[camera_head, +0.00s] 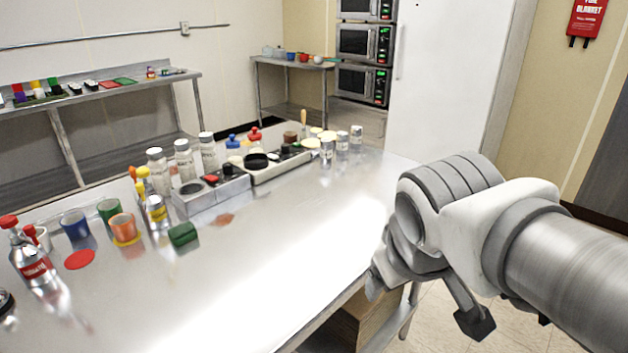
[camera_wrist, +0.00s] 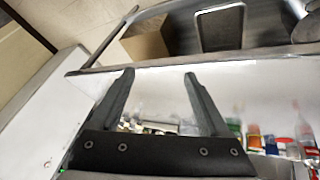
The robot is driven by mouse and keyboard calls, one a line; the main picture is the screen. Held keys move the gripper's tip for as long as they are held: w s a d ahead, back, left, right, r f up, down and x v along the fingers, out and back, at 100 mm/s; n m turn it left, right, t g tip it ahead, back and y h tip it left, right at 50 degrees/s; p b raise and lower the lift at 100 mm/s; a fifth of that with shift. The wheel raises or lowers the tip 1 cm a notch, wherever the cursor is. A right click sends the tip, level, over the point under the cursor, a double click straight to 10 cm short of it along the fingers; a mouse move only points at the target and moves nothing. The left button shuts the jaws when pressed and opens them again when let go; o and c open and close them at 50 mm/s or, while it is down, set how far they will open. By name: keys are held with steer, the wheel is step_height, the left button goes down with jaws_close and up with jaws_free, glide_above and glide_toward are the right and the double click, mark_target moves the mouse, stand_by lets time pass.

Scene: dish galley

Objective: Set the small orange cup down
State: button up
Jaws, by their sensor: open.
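The small orange cup (camera_head: 122,226) stands upright on the left part of the steel table (camera_head: 270,265). A yellow disc (camera_head: 127,241) shows under or around its base. A blue cup (camera_head: 75,224) stands to its left and a green cup (camera_head: 109,210) stands just behind it. My gripper (camera_wrist: 159,75) is open, with nothing between its fingers. It is well away from the orange cup, by the table's right side. In the wrist view I cannot tell the orange cup from the small coloured items at the lower right.
A red disc (camera_head: 79,260) lies in front of the blue cup. Grey trays and several jars fill the table's back. The front middle is bare and shiny.

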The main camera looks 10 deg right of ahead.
steer(key=s+m, duration=0.1)
steer(key=s+a+m+y, duration=0.1)
steer(key=s+m, duration=0.1)
steer(key=shift+s+a+f+y, duration=0.25)
steer(key=shift+s+f+y, duration=0.05)
steer(key=shift+s+f, duration=0.1)
step_height(320, 180, up, 15)
steer(key=p, duration=1.4)
steer(key=shift+p, duration=0.4)
steer(key=shift+f, duration=0.15)
